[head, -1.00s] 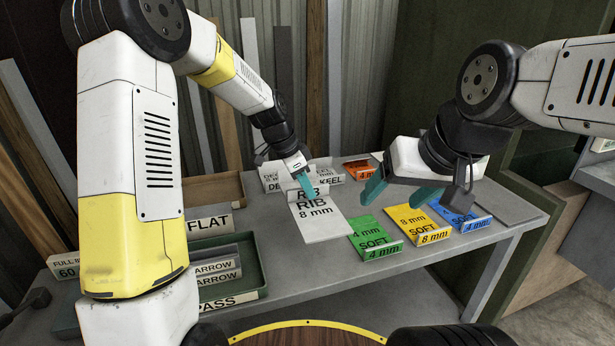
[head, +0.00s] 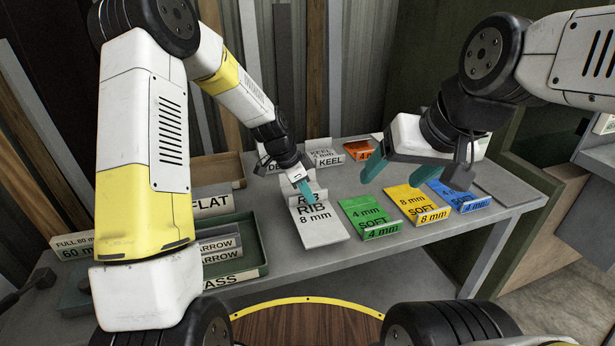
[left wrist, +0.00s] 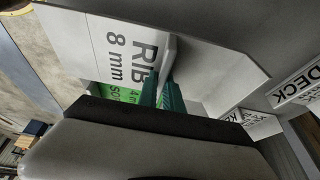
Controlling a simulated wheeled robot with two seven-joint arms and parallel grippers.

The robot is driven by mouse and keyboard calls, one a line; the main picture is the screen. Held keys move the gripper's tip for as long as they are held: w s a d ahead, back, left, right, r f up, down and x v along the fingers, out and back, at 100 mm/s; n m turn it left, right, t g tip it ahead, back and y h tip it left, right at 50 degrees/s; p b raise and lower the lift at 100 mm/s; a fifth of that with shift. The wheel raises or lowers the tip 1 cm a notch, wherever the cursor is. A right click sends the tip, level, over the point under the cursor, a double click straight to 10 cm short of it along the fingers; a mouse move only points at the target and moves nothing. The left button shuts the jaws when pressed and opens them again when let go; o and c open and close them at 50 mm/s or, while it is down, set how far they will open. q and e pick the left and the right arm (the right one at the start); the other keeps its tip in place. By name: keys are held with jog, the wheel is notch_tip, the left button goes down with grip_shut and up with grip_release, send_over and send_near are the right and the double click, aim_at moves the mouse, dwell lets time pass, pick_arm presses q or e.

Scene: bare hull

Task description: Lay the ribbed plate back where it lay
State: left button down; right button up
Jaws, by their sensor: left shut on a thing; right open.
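The ribbed plate (head: 320,229) is pale grey-white, marked "RIB 8 mm", with a raised rib across it. In the head view it is left of the green plate, over the table's front part. My left gripper (head: 304,188) is shut on its rib from above. The left wrist view shows both teal fingers (left wrist: 163,92) at the rib, with the lettered face (left wrist: 115,45) beside them. I cannot tell whether its underside touches the table. My right gripper (head: 415,174) is open and empty, above the coloured plates.
Keel plates (head: 326,157) and an orange plate (head: 364,150) are behind. A green tray (head: 258,258) is at the left.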

aim_at(307, 204)
pick_arm(q)
jog(key=shift+f, duration=1.8)
jog(key=c, duration=0.9)
grip_release()
jog(key=shift+f, duration=0.1)
jog(key=shift+c, duration=0.2)
jog(key=shift+r, duration=2.55)
jog(key=shift+r, duration=0.1)
